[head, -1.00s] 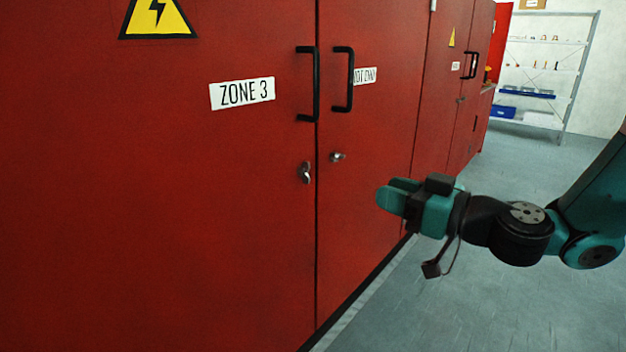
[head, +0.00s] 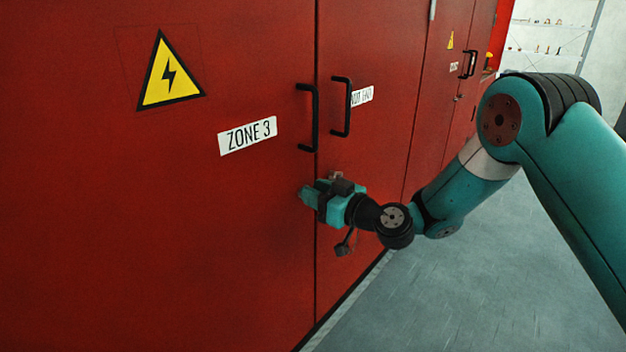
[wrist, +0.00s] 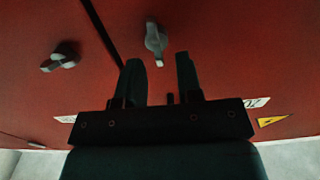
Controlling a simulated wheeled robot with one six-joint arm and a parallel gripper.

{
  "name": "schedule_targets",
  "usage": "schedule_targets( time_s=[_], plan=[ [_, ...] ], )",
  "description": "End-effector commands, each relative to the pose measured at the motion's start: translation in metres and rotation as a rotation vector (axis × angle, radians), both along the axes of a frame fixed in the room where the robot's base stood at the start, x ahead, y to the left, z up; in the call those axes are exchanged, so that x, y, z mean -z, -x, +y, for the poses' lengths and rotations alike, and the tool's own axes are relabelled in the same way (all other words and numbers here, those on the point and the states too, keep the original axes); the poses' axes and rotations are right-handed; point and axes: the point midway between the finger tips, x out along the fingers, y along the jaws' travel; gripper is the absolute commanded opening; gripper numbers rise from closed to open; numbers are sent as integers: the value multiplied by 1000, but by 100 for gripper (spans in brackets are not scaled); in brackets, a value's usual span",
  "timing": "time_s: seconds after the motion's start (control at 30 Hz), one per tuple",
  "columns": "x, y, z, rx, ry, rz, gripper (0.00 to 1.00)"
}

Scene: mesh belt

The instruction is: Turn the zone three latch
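The zone three latch (wrist: 155,38) is a small metal turn-latch on the red door marked ZONE 3 (head: 248,135). In the wrist view it stands lengthwise up the picture, its near end close to the gap between my fingertips. My gripper (head: 306,196) is at the door by the seam, below the black handles. In the wrist view my gripper (wrist: 160,58) shows its two fingers apart, one on each side of the latch's near end. I cannot tell whether they touch it. In the head view my gripper hides the latch.
A second latch (wrist: 61,57) is on the neighbouring door, across the seam. Two black handles (head: 314,118) (head: 341,107) stick out above my gripper. A yellow warning sign (head: 170,75) is on the left door. Grey floor (head: 450,280) is open to the right.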

Motion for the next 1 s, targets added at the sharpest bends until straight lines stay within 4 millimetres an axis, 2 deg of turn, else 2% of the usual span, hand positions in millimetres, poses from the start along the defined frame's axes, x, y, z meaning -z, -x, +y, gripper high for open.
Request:
schedule_targets(
  time_s=[0.1,0.4,0.57,1.0],
  plan=[
    [-1,-5,7,0,0,-1,33],
    [0,-7,8,1,-1,1,33],
    [0,-7,8,1,-1,1,0],
    [1,-8,7,0,-49,60,0]
  ],
)
